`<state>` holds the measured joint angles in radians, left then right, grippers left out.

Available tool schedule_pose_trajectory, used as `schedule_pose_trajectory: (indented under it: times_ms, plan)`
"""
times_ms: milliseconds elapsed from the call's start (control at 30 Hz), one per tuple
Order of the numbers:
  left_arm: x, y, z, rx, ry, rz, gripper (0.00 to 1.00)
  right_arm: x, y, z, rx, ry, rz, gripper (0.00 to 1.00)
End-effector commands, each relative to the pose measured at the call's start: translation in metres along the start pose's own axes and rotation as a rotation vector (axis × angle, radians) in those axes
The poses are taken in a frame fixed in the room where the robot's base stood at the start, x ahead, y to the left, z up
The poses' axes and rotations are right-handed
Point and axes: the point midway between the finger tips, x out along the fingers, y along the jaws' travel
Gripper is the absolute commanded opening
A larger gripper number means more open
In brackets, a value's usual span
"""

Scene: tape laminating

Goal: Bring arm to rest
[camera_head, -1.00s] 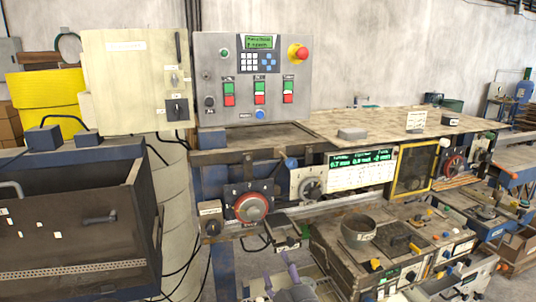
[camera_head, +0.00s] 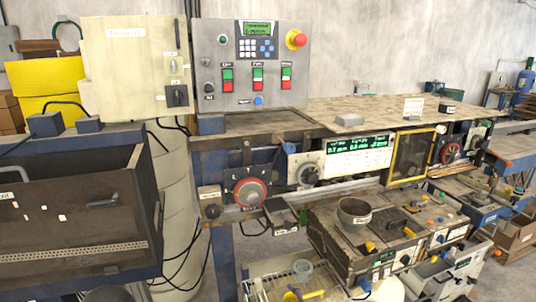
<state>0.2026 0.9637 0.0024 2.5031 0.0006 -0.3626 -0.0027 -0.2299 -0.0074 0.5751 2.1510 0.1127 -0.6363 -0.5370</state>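Neither of my grippers can be made out in the head view. A grey rounded shape at the bottom left edge and a pale rounded shape at the bottom, right of the middle, are cut off by the frame and may be parts of my arms. The laminating machine stands across the middle. Its control panel (camera_head: 250,98) has green and red buttons and a red emergency stop (camera_head: 296,39). Below are a red-rimmed dial (camera_head: 250,193) and a lit green readout (camera_head: 358,145).
Bare floor shows at the lower right.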

Motion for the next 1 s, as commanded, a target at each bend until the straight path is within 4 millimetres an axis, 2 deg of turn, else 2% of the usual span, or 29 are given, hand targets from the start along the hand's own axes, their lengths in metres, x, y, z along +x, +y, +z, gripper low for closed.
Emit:
schedule_pose_trajectory:
  times_ms: [33,167,300,467,600,700,800,900,1000]
  plan:
    - [0.001,0.000,0.000,0.000,0.000,0.000,0.40,0.007,0.000,0.029,0.033,-0.065,-0.009,0.64]
    - [0.002,-0.001,0.000,0.000,0.000,0.000,0.40,0.015,-0.002,0.091,0.125,-0.214,-0.031,0.64]
    - [0.002,-0.001,0.000,0.000,0.000,0.000,0.40,0.015,-0.006,0.159,0.234,-0.372,-0.046,0.64]
    - [0.003,-0.001,0.000,0.000,0.000,0.000,0.40,0.004,-0.018,0.233,0.364,-0.554,-0.058,0.64]
    - [0.004,-0.002,0.000,0.000,0.000,0.000,0.40,-0.015,-0.033,0.294,0.484,-0.713,-0.063,0.64]
    - [0.005,-0.002,0.000,0.000,0.000,0.000,0.40,-0.032,-0.045,0.333,0.570,-0.823,-0.063,0.64]
    - [0.005,-0.002,0.000,0.000,0.000,0.000,0.40,-0.049,-0.058,0.364,0.646,-0.917,-0.061,0.64]
    - [0.006,-0.002,0.000,0.000,0.000,0.000,0.40,-0.063,-0.069,0.385,0.702,-0.987,-0.060,0.64]
    - [0.006,-0.002,0.000,0.000,0.000,0.000,0.40,-0.073,-0.076,0.398,0.738,-1.032,-0.059,0.64]
